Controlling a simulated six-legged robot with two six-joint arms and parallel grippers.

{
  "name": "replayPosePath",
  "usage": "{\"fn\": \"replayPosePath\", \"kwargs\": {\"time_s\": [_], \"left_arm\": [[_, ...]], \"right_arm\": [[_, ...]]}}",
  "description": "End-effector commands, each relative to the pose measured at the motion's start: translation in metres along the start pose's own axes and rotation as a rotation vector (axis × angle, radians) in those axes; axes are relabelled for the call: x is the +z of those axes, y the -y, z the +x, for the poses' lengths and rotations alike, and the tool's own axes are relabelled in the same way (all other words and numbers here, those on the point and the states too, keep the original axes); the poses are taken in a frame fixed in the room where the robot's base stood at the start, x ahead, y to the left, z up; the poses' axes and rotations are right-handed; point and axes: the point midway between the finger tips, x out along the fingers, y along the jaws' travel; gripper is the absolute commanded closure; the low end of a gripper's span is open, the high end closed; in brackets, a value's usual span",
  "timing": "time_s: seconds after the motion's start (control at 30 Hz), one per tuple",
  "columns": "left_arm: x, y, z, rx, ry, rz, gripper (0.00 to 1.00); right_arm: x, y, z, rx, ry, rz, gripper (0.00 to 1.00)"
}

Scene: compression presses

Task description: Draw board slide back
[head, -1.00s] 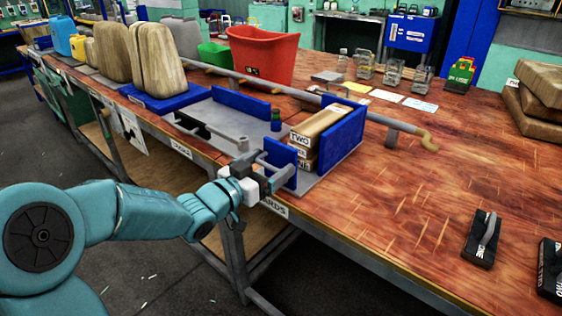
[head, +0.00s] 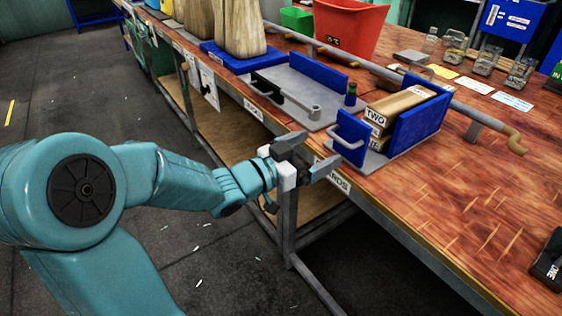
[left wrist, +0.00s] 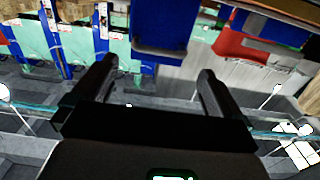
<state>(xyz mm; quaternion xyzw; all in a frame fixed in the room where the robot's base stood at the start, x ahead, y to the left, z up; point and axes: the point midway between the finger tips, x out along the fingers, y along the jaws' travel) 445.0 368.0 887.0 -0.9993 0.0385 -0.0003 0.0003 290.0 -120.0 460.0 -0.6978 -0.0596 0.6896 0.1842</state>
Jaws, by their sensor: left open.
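The board slide (head: 352,133) is a small upright blue plate with a grey loop handle (head: 344,142) on its front. It stands near the table's front edge, before stacked boards (head: 385,114) labelled TWO. A taller blue plate (head: 420,110) stands beside the boards. My left gripper (head: 320,157) is open and empty just off the front edge, to the left of and a little below the handle, apart from it. Its two dark fingers also show in the left wrist view (left wrist: 156,70), with nothing between them. My right gripper is not in view.
A long grey rail (head: 390,75) runs behind the boards. A red bin (head: 342,30), green box (head: 297,20) and glass jars stand at the back. The table's right front is largely clear.

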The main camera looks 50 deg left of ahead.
Motion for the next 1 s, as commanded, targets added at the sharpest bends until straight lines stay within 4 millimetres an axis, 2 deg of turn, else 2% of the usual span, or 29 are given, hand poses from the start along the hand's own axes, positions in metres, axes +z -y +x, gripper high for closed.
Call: {"fn": "replayPosePath", "kwargs": {"time_s": [0.03, 0.2, 0.3, 0.33, 0.4, 0.6, 1.0], "left_arm": [[-0.002, 0.002, -0.015, -0.009, 0.001, 0.002, 0.0], [-0.001, 0.002, -0.057, -0.009, 0.002, 0.003, 0.0], [0.0, 0.001, -0.075, -0.006, 0.001, 0.002, 0.0], [0.004, 0.002, -0.079, -0.007, -0.002, 0.005, 0.0], [0.003, 0.002, -0.087, -0.005, -0.005, 0.006, 0.0], [0.0, 0.0, -0.098, 0.0, -0.001, 0.0, 0.0], [-0.001, 0.0, -0.098, 0.0, -0.001, 0.0, 0.0]], "right_arm": [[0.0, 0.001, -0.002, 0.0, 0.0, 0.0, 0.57], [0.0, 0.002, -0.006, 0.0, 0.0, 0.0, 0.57], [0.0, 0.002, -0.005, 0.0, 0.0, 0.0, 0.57], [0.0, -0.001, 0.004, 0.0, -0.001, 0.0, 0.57], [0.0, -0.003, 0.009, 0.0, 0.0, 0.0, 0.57], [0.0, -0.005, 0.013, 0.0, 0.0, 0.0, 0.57], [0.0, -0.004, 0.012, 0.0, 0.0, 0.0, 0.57]]}}
